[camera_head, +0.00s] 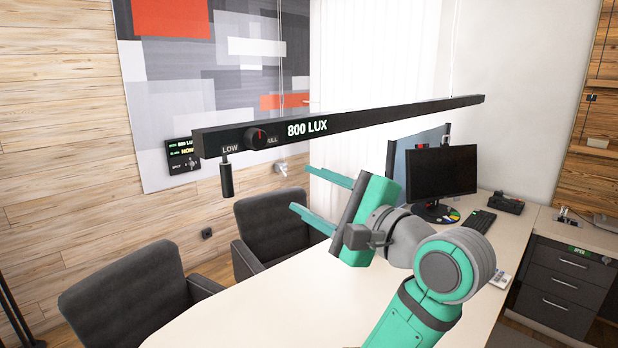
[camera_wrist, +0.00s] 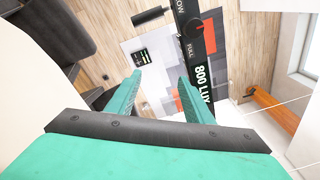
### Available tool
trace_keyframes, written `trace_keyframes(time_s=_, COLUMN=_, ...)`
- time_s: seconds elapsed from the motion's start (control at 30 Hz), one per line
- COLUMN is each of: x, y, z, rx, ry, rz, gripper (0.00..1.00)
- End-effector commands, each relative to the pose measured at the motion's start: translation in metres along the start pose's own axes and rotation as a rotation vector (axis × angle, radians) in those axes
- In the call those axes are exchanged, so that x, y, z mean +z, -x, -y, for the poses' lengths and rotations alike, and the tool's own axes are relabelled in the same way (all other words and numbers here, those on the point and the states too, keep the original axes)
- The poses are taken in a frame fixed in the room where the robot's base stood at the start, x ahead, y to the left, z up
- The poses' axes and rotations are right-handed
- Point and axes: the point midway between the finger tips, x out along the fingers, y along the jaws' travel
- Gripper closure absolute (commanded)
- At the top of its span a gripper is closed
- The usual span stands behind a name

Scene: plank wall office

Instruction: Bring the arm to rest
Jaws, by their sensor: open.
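My gripper (camera_head: 320,199) is teal with a dark palm and is raised above the white table. Its two fingers are apart with nothing between them, and it points left toward the chairs and plank wall. In the wrist view my gripper (camera_wrist: 160,92) also shows both teal fingers spread and empty. My arm comes up from the lower right in the head view and is bent at the elbow.
A black hanging lamp bar (camera_head: 380,117) marked 800 LUX, with a knob (camera_head: 256,138), spans above my gripper. Two dark chairs (camera_head: 130,295) (camera_head: 272,225) stand left of the white table (camera_head: 265,310). A monitor (camera_head: 441,171), keyboard (camera_head: 476,223) and drawers (camera_head: 562,285) are at right.

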Motion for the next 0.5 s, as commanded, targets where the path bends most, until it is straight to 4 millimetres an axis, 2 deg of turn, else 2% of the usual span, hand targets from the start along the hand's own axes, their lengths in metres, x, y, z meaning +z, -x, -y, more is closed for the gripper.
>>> trace_keyframes(time_s=0.03, x=-0.017, y=-0.006, z=-0.017, rx=-0.004, ry=0.005, rz=-0.023, gripper=0.53)
trace_keyframes(time_s=0.2, x=-0.062, y=-0.019, z=-0.062, rx=-0.03, ry=0.056, rz=-0.098, gripper=0.53)
trace_keyframes(time_s=0.5, x=-0.13, y=-0.024, z=-0.155, rx=-0.043, ry=0.182, rz=-0.244, gripper=0.53)
